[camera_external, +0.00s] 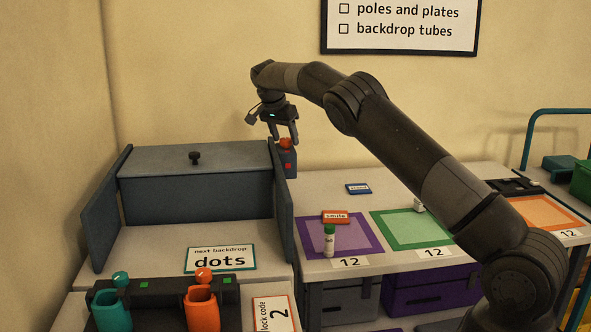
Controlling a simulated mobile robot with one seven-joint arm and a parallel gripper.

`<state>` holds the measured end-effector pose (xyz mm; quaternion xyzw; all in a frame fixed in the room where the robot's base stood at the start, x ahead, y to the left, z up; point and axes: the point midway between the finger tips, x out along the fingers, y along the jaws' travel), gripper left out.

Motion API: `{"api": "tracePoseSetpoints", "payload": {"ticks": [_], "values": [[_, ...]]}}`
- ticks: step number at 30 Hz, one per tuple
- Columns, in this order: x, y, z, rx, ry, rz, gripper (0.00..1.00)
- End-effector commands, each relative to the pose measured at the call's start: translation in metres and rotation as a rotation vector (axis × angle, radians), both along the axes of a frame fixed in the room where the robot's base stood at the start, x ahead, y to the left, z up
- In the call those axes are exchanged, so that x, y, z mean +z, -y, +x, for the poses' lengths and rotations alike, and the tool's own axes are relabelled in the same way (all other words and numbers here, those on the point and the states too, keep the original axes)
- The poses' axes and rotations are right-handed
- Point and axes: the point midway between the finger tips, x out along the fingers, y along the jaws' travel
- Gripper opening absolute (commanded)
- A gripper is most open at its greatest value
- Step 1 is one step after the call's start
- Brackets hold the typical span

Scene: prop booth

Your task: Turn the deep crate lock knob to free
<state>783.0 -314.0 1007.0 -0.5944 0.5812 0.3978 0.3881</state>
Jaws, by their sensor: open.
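An orange knob (286,144) sits on top of a small dark block (289,170) at the right rear corner of the blue-grey box (172,200). A red mark shows on the block's front, just below the knob. My gripper (285,138) points down at the knob with its jaws apart. Its fingertips are at about the knob's height in the picture; I cannot tell whether they touch it. The knob's turned position is too small to read. The box's lid is down and has a small black knob (195,158) on top.
Raised side panels flank the box. On the right table are a purple mat (370,242) with a green-capped tube (329,241) and a green mat (400,238).

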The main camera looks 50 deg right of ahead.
Motion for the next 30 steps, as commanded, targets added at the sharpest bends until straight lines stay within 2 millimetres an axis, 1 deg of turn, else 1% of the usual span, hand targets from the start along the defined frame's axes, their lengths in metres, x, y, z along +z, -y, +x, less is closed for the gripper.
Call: {"api": "tracePoseSetpoints", "payload": {"ticks": [5,12,16,21,30], "values": [[0.023,-0.009,0.001,0.002,0.005,-0.001,0.56],[0.068,-0.028,0.0,0.002,0.005,-0.001,0.56],[0.086,-0.035,0.0,0.001,0.002,-0.001,0.56],[0.097,-0.04,-0.001,0.0,0.001,0.0,0.56],[0.098,-0.041,-0.001,0.0,0.0,0.0,0.56]]}}
